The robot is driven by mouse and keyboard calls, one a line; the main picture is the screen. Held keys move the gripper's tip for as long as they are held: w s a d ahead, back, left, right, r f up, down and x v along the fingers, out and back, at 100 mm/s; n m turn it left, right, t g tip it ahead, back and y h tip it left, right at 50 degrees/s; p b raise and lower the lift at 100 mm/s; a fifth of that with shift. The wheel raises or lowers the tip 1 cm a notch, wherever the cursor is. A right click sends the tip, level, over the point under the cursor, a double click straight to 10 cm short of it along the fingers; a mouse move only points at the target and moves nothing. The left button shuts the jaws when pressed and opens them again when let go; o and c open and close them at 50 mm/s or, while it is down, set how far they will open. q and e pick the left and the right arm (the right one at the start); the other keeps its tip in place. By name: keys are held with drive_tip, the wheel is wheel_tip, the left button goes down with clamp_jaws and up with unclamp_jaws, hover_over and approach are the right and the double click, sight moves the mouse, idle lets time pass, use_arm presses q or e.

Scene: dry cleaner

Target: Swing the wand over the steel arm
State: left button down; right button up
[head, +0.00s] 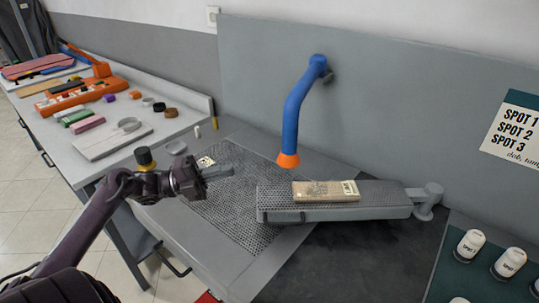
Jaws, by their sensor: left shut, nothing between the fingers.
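The wand (296,110) is a blue curved tube with an orange nozzle, hung from a blue pivot on the grey back panel. Its nozzle (288,160) points down, above the back edge of the steel arm. The steel arm (385,205) is a grey perforated board reaching left from a round post. A beige folded cloth or packet (326,191) lies on the steel arm. My left gripper (217,171) is shut and empty, left of the wand and lower than its nozzle, over the perforated plate. My right gripper is not in view.
A perforated plate (240,215) lies under the steel arm. A side table (150,135) at left holds an orange rack and small blocks. White bottles (470,243) stand at the right. A sign (515,128) hangs on the back panel. The space between my left gripper and the wand looks clear.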

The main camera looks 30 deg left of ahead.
use_arm(q)
drive_tip(key=p+x, duration=0.5)
drive_tip(key=x, duration=0.6)
drive_tip(key=shift+w+d+r, duration=0.1)
drive_tip(key=shift+w+d, duration=0.05)
drive_tip(key=shift+w, duration=0.2)
